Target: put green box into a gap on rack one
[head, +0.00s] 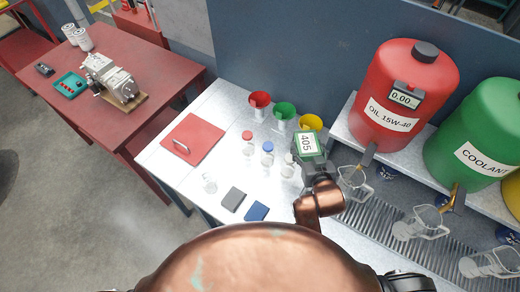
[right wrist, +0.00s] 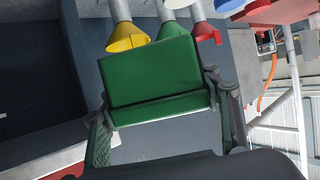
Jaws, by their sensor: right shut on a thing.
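The green box (right wrist: 155,75) is held between the two fingers of my right gripper (right wrist: 165,115), which is shut on it. In the head view my right gripper (head: 314,170) is above the grey bench, and the box shows a pale face marked 405 (head: 308,145) on top. The far side of the box is hidden in the right wrist view. My left gripper is not in view. I cannot make out a rack marked as rack one in either view.
Red, green and yellow funnels (head: 285,111) stand at the bench's back edge. A red oil tank (head: 400,85) and green coolant tank (head: 480,125) stand right, above clear jugs (head: 420,222).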

